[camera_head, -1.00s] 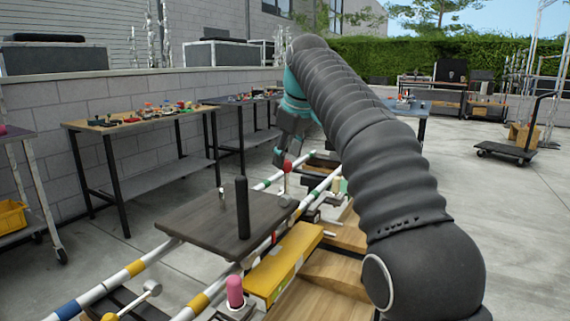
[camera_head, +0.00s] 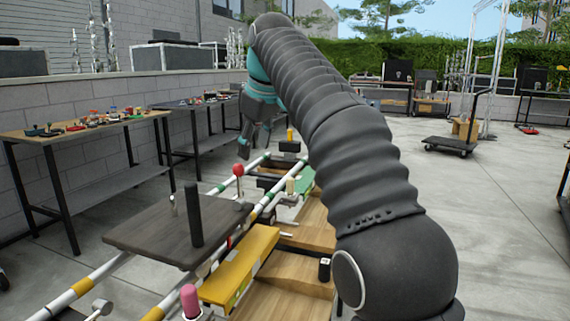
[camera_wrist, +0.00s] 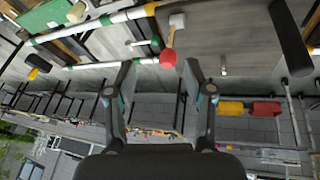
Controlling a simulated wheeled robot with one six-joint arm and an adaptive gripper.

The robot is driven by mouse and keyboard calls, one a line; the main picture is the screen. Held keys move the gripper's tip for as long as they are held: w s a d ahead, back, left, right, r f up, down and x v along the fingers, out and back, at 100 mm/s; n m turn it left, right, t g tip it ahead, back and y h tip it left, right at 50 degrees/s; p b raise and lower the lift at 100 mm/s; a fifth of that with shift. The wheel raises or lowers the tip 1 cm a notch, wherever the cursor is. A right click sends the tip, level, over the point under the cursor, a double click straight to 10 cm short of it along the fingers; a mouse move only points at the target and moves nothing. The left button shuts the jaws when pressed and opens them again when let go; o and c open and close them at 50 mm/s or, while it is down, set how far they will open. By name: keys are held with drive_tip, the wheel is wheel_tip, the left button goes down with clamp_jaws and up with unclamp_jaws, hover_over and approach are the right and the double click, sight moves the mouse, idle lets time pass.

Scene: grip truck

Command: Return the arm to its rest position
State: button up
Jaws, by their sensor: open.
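My arm reaches forward across the head view, bent and raised. My gripper (camera_head: 255,142) is at its far end, teal and dark grey, with its fingers pointing down. In the wrist view my gripper (camera_wrist: 159,68) shows two spread fingers with nothing held between them. A red ball-shaped knob on a stick (camera_head: 238,170) stands on the striped rail frame just below the fingers in the head view. The same red knob (camera_wrist: 168,58) shows beyond the fingertips in the wrist view, apart from them.
A dark board with a black post (camera_head: 150,237) lies across the striped rails. A yellow box (camera_head: 238,268) and a pink-topped peg (camera_head: 190,300) sit close by. A workbench with small items (camera_head: 90,128) stands by the left wall. Open paving lies to the right, with a cart (camera_head: 450,143).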

drive_tip(key=s+d+f+m+t+h, duration=0.1)
drive_tip(key=s+d+f+m, duration=0.2)
drive_tip(key=s+d, duration=0.45)
drive_tip(key=s+d+f+m, duration=0.3)
drive_tip(key=s+d, duration=0.1)
drive_tip(key=d, duration=0.6)
drive_tip(key=s+d+f+m, duration=0.3)
drive_tip(key=s+d+f, duration=0.2)
drive_tip(key=s+f, duration=0.4)
drive_tip(key=s+d+f+m+h, duration=0.1)
drive_tip(key=s+d+f+m, duration=0.2)
drive_tip(key=s+f, duration=0.7)
wheel_tip(320, 180, down, 2)
drive_tip(key=shift+s+d+f+t+h, duration=0.1)
drive_tip(key=shift+s+d+t+h, duration=0.2)
drive_tip(key=shift+d, duration=0.55)
